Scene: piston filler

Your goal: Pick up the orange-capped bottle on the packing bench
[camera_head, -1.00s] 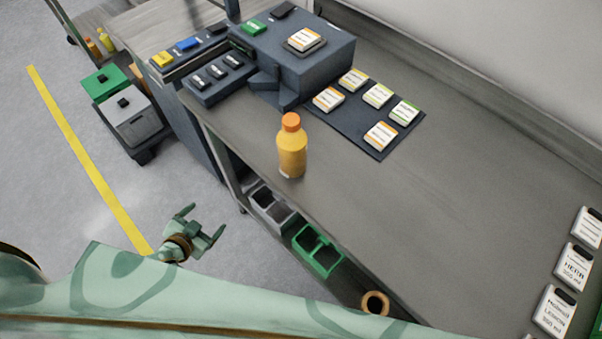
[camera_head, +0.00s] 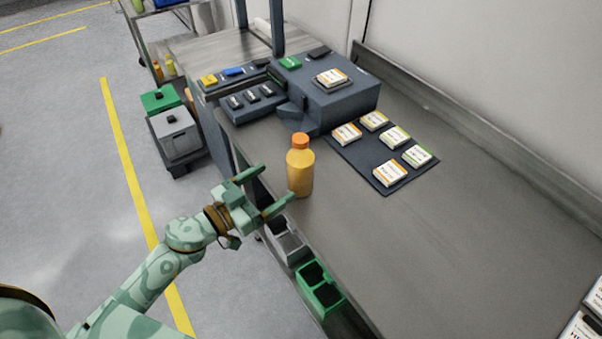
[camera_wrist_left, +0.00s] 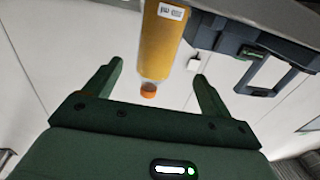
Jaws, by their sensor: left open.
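The orange-capped bottle (camera_head: 300,172) stands upright on the packing bench (camera_head: 400,255), close to its left edge, with yellow-orange contents. My left gripper (camera_head: 264,191) is open, just left of the bottle, its fingers pointing toward it. In the left wrist view the bottle (camera_wrist_left: 161,42) shows upside down with its orange cap lying between the directions of the two open fingertips (camera_wrist_left: 156,72). The bottle appears beyond the fingers there; I cannot tell the exact gap. My right gripper is not in view.
A dark machine (camera_head: 325,92) stands behind the bottle. A dark mat (camera_head: 373,176) with several label stacks lies to its right. A green bin (camera_head: 320,288) and a grey bin (camera_head: 290,247) sit below the bench edge. The bench's middle is clear.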

